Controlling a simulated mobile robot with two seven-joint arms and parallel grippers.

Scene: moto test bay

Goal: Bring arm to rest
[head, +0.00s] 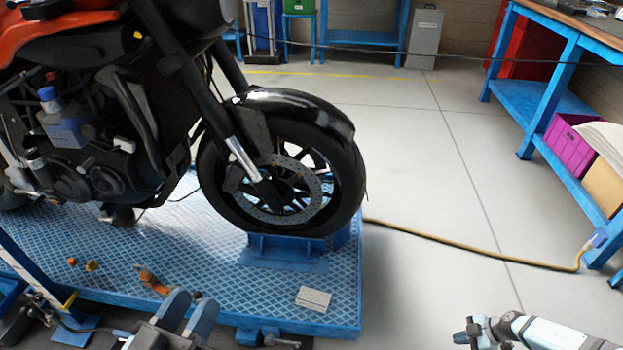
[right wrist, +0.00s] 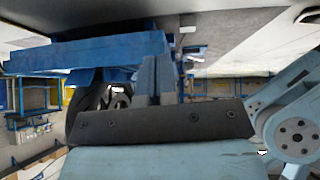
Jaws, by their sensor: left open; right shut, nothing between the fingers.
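My left gripper (head: 188,312) is at the bottom of the head view, over the front edge of the blue platform. Its two grey-blue fingers stand apart, with nothing between them. My right gripper (head: 466,336) is low at the right of the head view, over bare floor and apart from the platform. In the right wrist view, its fingers (right wrist: 157,80) are together and hold nothing. My pale right arm reaches in from the lower right corner of the head view.
A motorcycle (head: 280,110) stands on the blue platform (head: 200,240), its front wheel in a blue chock (head: 285,250). A light block (head: 313,299) and small parts lie there. A yellow cable (head: 470,249) crosses the floor toward the blue workbench (head: 550,100). Floor between is clear.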

